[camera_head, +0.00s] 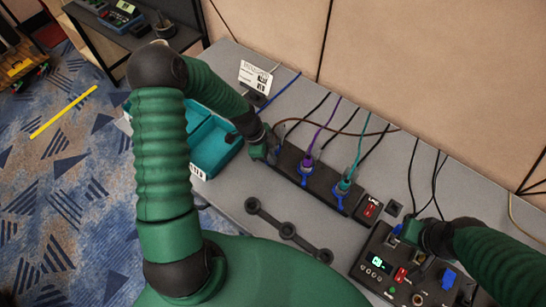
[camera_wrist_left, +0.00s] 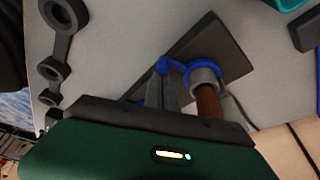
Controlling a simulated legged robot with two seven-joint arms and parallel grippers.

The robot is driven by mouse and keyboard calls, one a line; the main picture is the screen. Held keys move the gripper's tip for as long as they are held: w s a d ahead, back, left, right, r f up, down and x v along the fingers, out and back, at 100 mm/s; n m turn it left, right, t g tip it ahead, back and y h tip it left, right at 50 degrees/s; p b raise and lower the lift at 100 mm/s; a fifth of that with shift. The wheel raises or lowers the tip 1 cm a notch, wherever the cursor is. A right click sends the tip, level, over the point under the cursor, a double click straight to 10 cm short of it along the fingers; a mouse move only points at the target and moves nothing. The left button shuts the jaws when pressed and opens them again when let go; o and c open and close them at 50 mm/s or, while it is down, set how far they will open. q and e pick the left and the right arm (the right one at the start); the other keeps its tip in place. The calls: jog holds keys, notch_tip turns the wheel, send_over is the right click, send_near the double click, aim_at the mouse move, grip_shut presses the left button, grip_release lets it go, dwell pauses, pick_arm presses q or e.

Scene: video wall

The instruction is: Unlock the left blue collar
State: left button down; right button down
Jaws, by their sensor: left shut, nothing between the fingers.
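The left blue collar (camera_wrist_left: 178,67) shows in the left wrist view as a ring around a grey plug (camera_wrist_left: 204,78) with a brown cable, on a black socket strip (camera_wrist_left: 222,50). My left gripper (camera_wrist_left: 161,88) is shut and empty, its tips right at the collar's blue tab; I cannot tell whether they touch. In the head view my left gripper (camera_head: 264,150) is at the left end of the strip (camera_head: 322,182) and largely hides that collar. Two other blue collars, the middle one (camera_head: 306,167) and right one (camera_head: 342,190), show there. My right gripper (camera_head: 412,233) is over a control box; its fingers are unclear.
The control box (camera_head: 376,262) with red switches stands at the lower right. A red switch (camera_head: 370,208) sits beside the strip. A dark linked bracket (camera_head: 288,230) lies on the grey table in front. Teal bins (camera_head: 210,150) stand at left. Several cables run behind the strip.

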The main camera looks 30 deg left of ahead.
pick_arm(q)
jog(key=a+m, duration=0.1)
jog(key=m+g, duration=0.1)
jog(key=m, duration=0.1)
jog(key=shift+s+a, duration=0.25)
jog(key=shift+a, duration=0.1)
jog(key=a+m, duration=0.1)
jog(key=m, duration=0.1)
jog(key=a+m+g+p, duration=0.1)
jog(key=m, duration=0.1)
jog(key=shift+a, duration=0.1)
jog(key=shift+w+d, duration=0.45)
jog(key=shift+d, duration=0.3)
jog(key=shift+d, duration=0.1)
